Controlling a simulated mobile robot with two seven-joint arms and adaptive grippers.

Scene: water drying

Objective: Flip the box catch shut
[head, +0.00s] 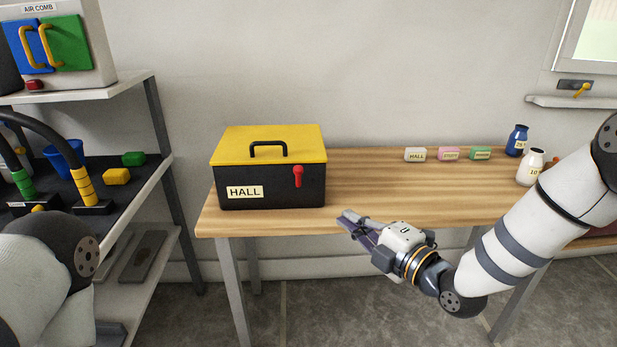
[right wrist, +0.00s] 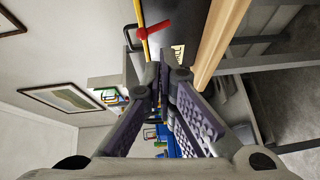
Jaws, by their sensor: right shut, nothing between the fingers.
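A black box (head: 270,187) with a yellow lid (head: 240,140) and a black handle (head: 268,146) stands on the left part of the wooden table. The lid looks down. A red catch (head: 297,175) is on the box front near the right end, its lever pointing downward in the head view. The catch (right wrist: 155,30) also shows in the right wrist view, beyond the fingertips. My right gripper (head: 346,217) is shut and empty, in front of the table edge, right of and below the catch, apart from it. My left gripper is not in view.
The table (head: 390,190) is bare right of the box. Small labelled blocks (head: 449,155), a blue bottle (head: 516,140) and a white bottle (head: 531,168) stand at its far right. A shelf rack (head: 158,110) stands at left.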

